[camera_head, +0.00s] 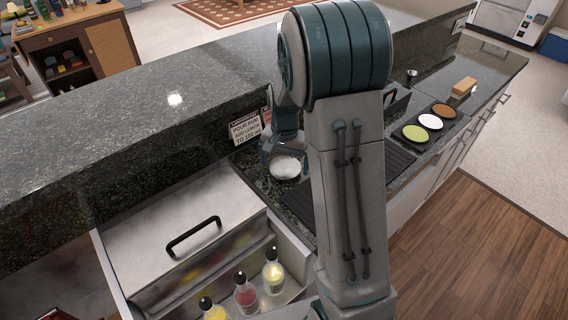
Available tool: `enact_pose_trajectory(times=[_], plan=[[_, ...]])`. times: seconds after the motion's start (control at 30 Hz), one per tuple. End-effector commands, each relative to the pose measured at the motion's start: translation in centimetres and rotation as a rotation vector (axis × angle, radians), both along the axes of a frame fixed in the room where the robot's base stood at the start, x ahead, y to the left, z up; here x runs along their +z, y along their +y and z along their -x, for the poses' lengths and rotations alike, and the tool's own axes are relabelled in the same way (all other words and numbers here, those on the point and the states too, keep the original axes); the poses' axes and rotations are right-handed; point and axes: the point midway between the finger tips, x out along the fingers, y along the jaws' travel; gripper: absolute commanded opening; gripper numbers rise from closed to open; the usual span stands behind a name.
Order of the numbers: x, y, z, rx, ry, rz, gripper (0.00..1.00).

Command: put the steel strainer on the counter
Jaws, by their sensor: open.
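A round, pale metallic piece that looks like the steel strainer (286,168) is on the dark lower counter (252,166), just left of my arm in the head view. My gripper (283,155) is directly over it, pointing down, with its fingers spread and open. The gripper's far side and part of the round piece are hidden, so I cannot tell whether the fingers touch it.
A steel bin lid with a black handle (194,237) and several bottles (246,291) are front left. A raised granite ledge (150,110) runs behind. Recipe cards (246,127) stand there. A black tray with three coloured discs (431,121) and a wooden block (465,85) are right.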

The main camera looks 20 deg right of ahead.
Motion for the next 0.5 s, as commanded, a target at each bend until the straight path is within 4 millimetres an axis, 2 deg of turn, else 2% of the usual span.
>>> enact_pose_trajectory(times=[0.3, 0.5], plan=[[6.9, 0.0, -0.1, 0.000, -0.007, 0.000, 1.00], [10.0, 0.0, 0.0, 0.000, -0.004, 0.000, 1.00]])
